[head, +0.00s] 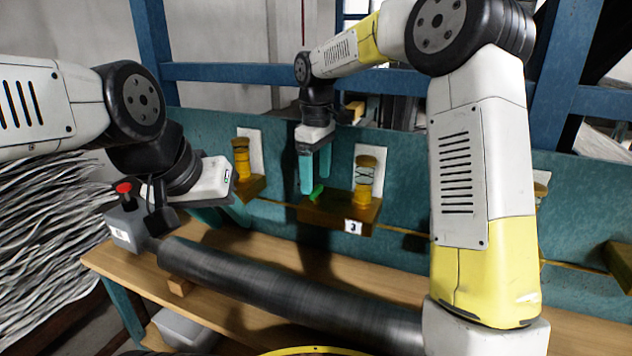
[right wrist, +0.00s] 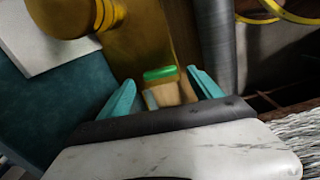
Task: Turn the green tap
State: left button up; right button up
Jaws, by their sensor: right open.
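The green tap (head: 317,192) shows in the head view as a small green piece at the front of a brown-yellow block (head: 340,208) marked 3. In the right wrist view the green tap (right wrist: 160,74) appears with its green edge just beyond and between my fingers. My right gripper (head: 315,180) has teal fingers pointing down beside the tap; it also shows in the right wrist view (right wrist: 161,82), open. I cannot tell whether a finger touches the tap. My left gripper (head: 222,216) hangs at the left above the bench, away from the tap; its opening is unclear.
A yellow cylinder (head: 366,180) stands on the block close to the right gripper. Another yellow cylinder (head: 241,160) stands to the left. A long grey roll (head: 280,290) lies across the wooden bench (head: 105,262). A box with a red button (head: 124,188) is at the left.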

aim_at(316, 188)
notch_tip(316, 188, up, 5)
jog(key=shift+r, duration=0.1)
dwell(0.3)
